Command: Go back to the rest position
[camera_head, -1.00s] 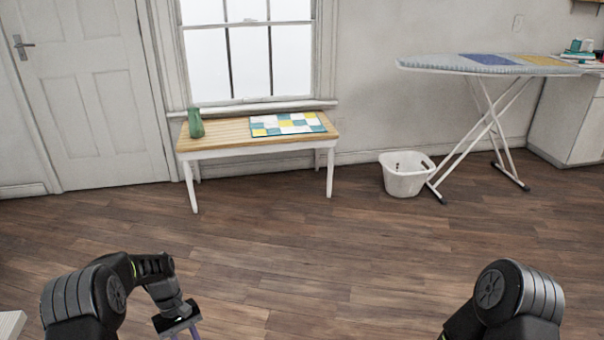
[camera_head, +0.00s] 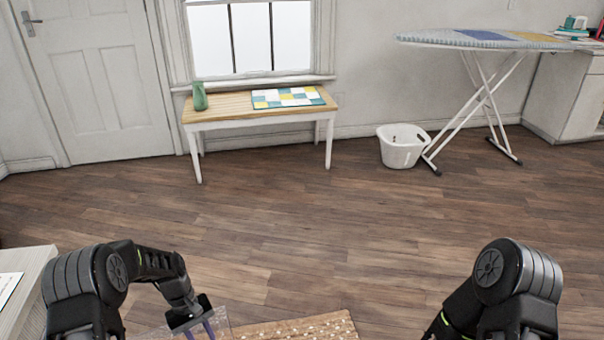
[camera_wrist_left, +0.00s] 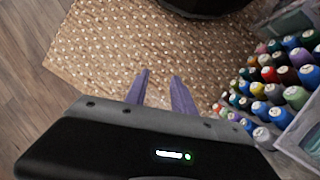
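My left gripper (camera_head: 201,331) shows at the bottom left of the head view, pointing down in front of my body. In the left wrist view its two purple fingers (camera_wrist_left: 160,88) stand apart with nothing between them, above a tan patterned surface (camera_wrist_left: 95,65). My right arm (camera_head: 500,290) shows at the lower right of the head view, but its gripper is out of frame.
Several thread spools (camera_wrist_left: 275,90) stand in a clear container at the right of the left wrist view. A pale tabletop (camera_head: 22,275) is at the far left. A bench (camera_head: 215,112), a white basket (camera_head: 402,147) and an ironing board (camera_head: 480,41) stand along the wall, beyond open floor.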

